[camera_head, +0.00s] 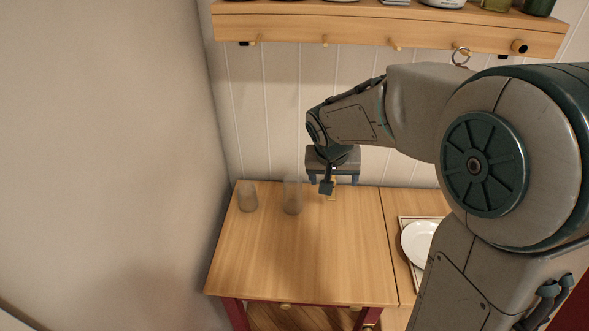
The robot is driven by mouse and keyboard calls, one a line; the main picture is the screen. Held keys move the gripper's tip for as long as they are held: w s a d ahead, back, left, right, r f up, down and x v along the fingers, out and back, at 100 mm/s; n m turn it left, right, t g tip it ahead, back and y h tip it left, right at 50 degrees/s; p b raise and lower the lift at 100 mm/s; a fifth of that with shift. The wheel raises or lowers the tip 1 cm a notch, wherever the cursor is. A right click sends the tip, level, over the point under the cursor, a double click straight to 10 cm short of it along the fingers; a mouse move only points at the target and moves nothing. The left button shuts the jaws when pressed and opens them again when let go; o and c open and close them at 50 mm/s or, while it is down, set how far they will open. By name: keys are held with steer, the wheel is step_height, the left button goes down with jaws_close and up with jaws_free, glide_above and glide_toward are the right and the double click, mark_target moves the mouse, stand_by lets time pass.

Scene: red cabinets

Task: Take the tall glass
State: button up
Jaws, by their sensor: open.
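The tall glass (292,196) is clear and stands upright on the wooden counter, near its back edge. A shorter clear glass (247,197) stands to its left, near the wall. My gripper (332,184) is open, to the right of the tall glass and near the back of the counter. It looks empty. I cannot tell from this view how far it is from the glass in depth.
The wooden counter (300,258) is clear in front of the glasses. A white plate (418,241) on a tray lies to the right, partly hidden by my arm. A wooden shelf (300,33) with pegs and jars hangs above. A plain wall (100,150) bounds the left.

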steer(key=y+p, duration=0.1)
steer(key=p, duration=0.1)
glide_toward(294, 183)
steer(key=x, duration=0.7)
steer(key=shift+d+f, duration=0.1)
steer(key=shift+f, duration=0.15)
steer(key=shift+t, duration=0.3)
steer(key=shift+a+p+x, duration=0.2)
steer(key=shift+p+x, duration=0.3)
steer(key=shift+x, duration=1)
steer(key=shift+a+p+x, duration=0.2)
steer(key=shift+p+x, duration=0.3)
steer(key=shift+x, duration=1)
steer(key=c, duration=1.1)
steer(key=shift+w, duration=0.1)
steer(key=shift+c, duration=0.2)
